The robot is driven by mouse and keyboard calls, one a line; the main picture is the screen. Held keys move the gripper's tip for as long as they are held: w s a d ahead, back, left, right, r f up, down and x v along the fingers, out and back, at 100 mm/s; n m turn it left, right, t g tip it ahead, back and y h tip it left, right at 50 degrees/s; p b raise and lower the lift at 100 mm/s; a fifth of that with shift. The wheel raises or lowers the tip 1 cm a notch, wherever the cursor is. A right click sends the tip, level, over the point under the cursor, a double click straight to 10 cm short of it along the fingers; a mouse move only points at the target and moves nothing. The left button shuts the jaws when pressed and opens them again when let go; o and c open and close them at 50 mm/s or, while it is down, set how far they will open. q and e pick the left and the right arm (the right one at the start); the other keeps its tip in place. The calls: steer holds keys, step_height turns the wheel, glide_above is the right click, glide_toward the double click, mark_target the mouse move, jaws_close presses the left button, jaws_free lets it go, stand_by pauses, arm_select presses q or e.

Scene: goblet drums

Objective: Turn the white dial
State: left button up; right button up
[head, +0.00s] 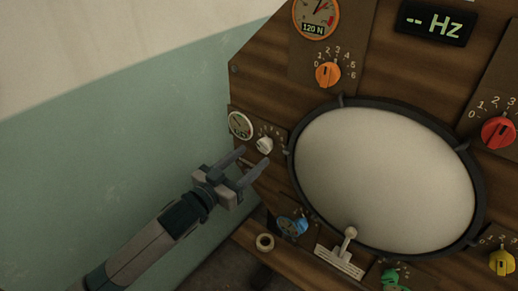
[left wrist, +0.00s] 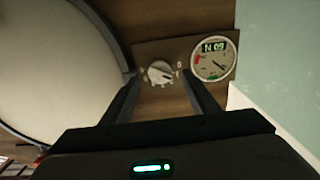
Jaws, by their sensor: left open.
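The white dial (head: 264,145) is a small knob on a wooden panel, left of the big round drum head. In the left wrist view the white dial (left wrist: 160,73) lies between and beyond the two finger tips. My left gripper (head: 254,158) is open, with its fingers pointing up and right toward the dial, just below it. In the left wrist view my left gripper (left wrist: 160,80) shows one finger on each side of the dial, with nothing held. Whether the fingers touch the panel cannot be told. My right gripper is not in view.
A round white gauge (head: 240,125) sits left of the dial. The drum head (head: 385,180) has a dark raised rim close on the right. Orange (head: 327,74), red (head: 497,132), blue (head: 293,226), green (head: 393,280) and yellow (head: 501,262) dials surround it. A tape-like ring (head: 265,242) lies below.

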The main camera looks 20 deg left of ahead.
mark_target(262, 149)
arm_select(q)
steer(key=shift+x, duration=2.3)
steer(key=shift+c, duration=0.2)
steer(key=shift+p, duration=0.3)
steer(key=c, duration=1)
